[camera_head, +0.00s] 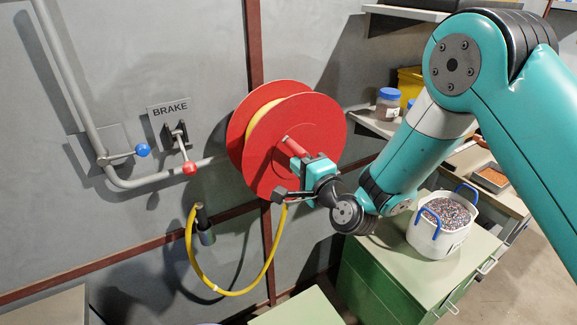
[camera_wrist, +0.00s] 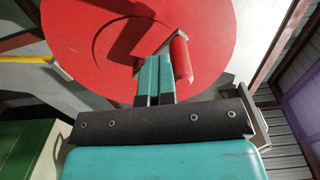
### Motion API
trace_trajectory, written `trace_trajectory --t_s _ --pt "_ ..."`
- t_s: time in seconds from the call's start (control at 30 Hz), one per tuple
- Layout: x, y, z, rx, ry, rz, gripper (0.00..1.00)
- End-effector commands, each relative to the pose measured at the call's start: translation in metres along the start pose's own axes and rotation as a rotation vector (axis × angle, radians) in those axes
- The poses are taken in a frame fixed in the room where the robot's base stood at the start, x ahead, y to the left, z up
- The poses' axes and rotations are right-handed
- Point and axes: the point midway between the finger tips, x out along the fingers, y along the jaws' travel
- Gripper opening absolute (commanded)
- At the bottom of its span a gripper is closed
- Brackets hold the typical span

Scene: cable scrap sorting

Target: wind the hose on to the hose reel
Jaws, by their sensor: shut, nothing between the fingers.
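The red hose reel (camera_head: 318,113) is mounted on the grey wall, with yellow hose (camera_head: 248,136) between its two discs. The rest of the yellow hose (camera_head: 262,273) hangs in a loop below, up to a dark nozzle end (camera_head: 206,232) at the wall. A red crank handle (camera_head: 295,147) sticks out from the front disc; it also shows in the wrist view (camera_wrist: 181,58). My gripper (camera_head: 303,160) is shut and empty at the front disc. In the wrist view its teal fingers (camera_wrist: 154,72) are together just left of the handle; I cannot tell whether they touch it.
A BRAKE plate (camera_head: 170,108) with a red-knobbed lever (camera_head: 189,167) and a blue-knobbed valve lever (camera_head: 142,150) are on the wall to the left. A white bucket of granules (camera_head: 438,241) stands on a green cabinet (camera_head: 385,268) at right. Shelves hold jars (camera_head: 388,104).

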Motion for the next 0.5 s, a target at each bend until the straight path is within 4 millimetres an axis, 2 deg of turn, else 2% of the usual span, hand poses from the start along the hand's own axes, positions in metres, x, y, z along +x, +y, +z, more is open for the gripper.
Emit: trace_trajectory --t_s 0.03,0.23,0.5 --pt "0.002 -0.011 -0.001 0.002 -0.004 -0.015 0.0" --pt "0.003 -0.029 -0.02 0.002 -0.004 -0.022 0.0" --pt "0.003 -0.043 -0.054 -0.001 0.0 -0.027 0.0"
